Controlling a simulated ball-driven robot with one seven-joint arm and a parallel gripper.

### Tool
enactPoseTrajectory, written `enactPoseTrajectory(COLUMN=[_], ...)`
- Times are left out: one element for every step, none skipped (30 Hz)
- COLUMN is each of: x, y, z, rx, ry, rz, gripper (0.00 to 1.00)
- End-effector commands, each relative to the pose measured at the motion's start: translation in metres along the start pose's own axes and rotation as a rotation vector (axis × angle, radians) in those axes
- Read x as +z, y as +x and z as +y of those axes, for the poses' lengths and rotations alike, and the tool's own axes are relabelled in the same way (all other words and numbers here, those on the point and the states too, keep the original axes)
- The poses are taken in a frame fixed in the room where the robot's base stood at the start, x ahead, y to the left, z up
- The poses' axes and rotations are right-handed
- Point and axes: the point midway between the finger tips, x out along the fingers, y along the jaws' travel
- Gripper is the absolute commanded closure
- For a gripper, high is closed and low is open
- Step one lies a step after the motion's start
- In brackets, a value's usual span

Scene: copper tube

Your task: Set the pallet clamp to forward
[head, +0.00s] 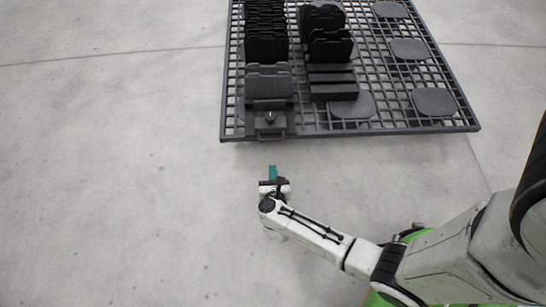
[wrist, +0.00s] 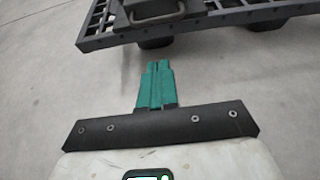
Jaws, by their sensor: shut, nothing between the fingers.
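The pallet clamp (head: 270,123) is a dark block with a round knob and a loop handle at the front left edge of the black grid pallet (head: 310,133). My gripper (head: 272,172) has teal fingers and is shut and empty. It points at the clamp from the near side, apart from it, with bare floor between. The fingers show side by side in the wrist view (wrist: 157,68). Which way the clamp is set I cannot tell.
Rows of black plates (head: 266,40) stand on the pallet behind the clamp, with a dark stepped block (head: 332,82) to the right. Flat grey pads (head: 434,102) lie on the pallet's right side. The grey concrete floor (head: 110,180) is clear around my gripper.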

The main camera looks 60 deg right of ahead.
Motion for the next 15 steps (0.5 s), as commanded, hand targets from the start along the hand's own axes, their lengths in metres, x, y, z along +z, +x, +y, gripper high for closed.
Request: enactPoseTrajectory(x=[-0.004, -0.004, -0.003, -0.004, -0.004, -0.003, -0.004, -0.004, -0.004, -0.004, 0.002, 0.006, 0.009, 0.011, 0.013], y=[0.012, 0.018, 0.027, 0.033, 0.039, 0.047, 0.052, 0.058, 0.066, 0.07, 0.074, 0.079, 0.082, 0.085, 0.089], z=[0.0, 0.0, 0.0, 0.0, 0.0, 0.0, 0.0, 0.0, 0.0, 0.0, 0.0, -0.001, 0.0, 0.0, 0.0], rx=[-0.002, -0.002, -0.002, -0.002, -0.002, -0.002, -0.002, -0.001, -0.002, -0.001, -0.001, -0.003, -0.002, -0.001, -0.002], ry=[0.001, 0.002, 0.003, 0.002, 0.002, 0.002, 0.002, 0.002, 0.002, 0.002, 0.003, 0.003, 0.003, 0.002, 0.003], rz=[-0.001, -0.001, -0.001, -0.001, -0.001, -0.001, -0.001, -0.001, -0.001, -0.001, -0.001, -0.002, -0.002, -0.002, -0.001], gripper=[1.0, 1.0, 1.0, 1.0, 1.0, 1.0, 1.0, 1.0, 1.0, 1.0, 1.0, 1.0, 1.0, 1.0, 1.0])
